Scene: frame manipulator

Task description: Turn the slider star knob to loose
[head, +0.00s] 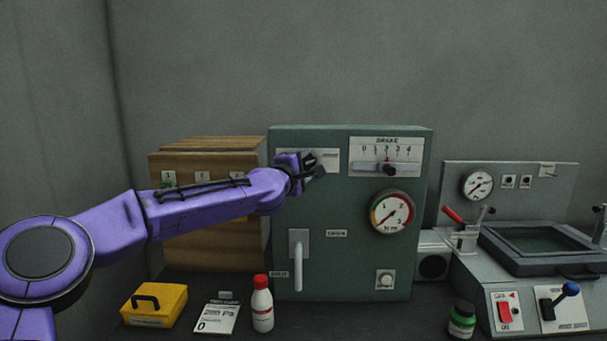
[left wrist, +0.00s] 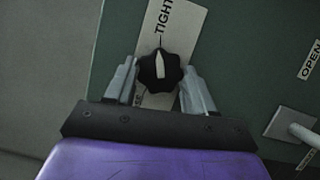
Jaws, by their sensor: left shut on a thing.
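The slider star knob (left wrist: 174,76) is black with a white pointer, on a pale label plate (left wrist: 185,25) on the green panel. The pointer faces the word TIGHT. The word at the plate's other end is mostly hidden by my left gripper (left wrist: 161,70). My left gripper has one finger on each side of the knob and is shut on it. In the head view my left gripper (head: 313,167) is at the upper left of the green cabinet (head: 340,270), largely covering the knob there. My right gripper is not in view.
A scale with a slider (head: 387,169) and a gauge (head: 392,211) are on the cabinet right of my gripper. A white lever handle (head: 298,260) is below. Wooden boxes (head: 210,240) stand behind my arm. A yellow case (head: 153,304) and bottle (head: 262,305) stand in front.

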